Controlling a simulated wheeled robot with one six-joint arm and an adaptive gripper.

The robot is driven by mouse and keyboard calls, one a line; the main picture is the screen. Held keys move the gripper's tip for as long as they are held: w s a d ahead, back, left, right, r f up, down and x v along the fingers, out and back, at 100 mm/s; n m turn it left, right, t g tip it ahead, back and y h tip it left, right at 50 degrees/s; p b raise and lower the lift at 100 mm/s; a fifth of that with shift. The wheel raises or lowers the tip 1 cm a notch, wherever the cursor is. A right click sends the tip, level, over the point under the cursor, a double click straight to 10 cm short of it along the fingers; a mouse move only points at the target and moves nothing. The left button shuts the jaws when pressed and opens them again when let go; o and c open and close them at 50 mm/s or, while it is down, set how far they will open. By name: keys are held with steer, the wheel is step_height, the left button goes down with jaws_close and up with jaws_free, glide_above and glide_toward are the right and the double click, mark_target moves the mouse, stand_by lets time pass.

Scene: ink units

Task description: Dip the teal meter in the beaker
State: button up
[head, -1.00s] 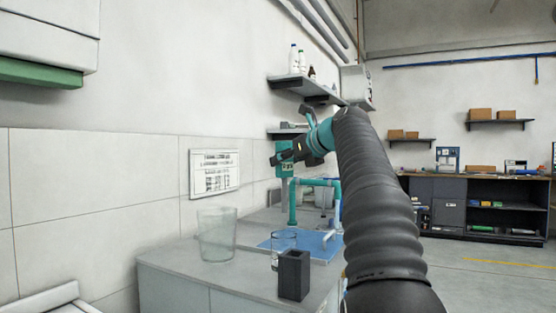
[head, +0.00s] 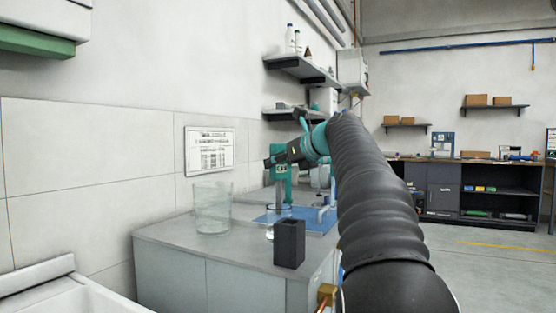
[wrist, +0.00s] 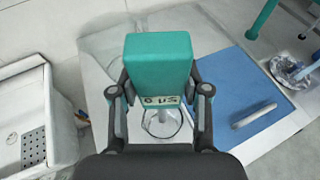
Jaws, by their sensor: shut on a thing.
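The teal meter (wrist: 158,58) is in my gripper (wrist: 160,97), held between its two fingers, with a label on its near edge. In the head view the meter (head: 281,172) hangs upright above the counter. A small glass beaker (head: 271,212) stands below it, beside the dark block. In the wrist view the beaker (wrist: 176,128) shows partly behind the meter and between the fingers. I cannot tell whether the meter's lower end is inside its rim.
A larger clear vessel (head: 212,212) stands left on the counter (head: 180,243). A dark open-topped block (head: 289,245) is near the front edge. A blue mat (wrist: 228,92) with a grey rod (wrist: 254,115) lies right. A white sink (wrist: 22,85) is at left.

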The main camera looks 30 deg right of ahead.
mark_target(280, 181)
steer(key=shift+f+b, duration=1.5)
steer(key=shift+f, duration=1.15)
step_height(280, 181, up, 6)
steer(key=p, duration=0.6)
steer(key=shift+f+p, duration=0.2)
steer(key=shift+p, duration=0.1)
step_height(280, 181, up, 2)
steer(key=shift+r+p, duration=0.1)
steer(key=shift+p, duration=0.4)
steer(key=shift+r, duration=2.4)
steer(key=shift+a, duration=0.1)
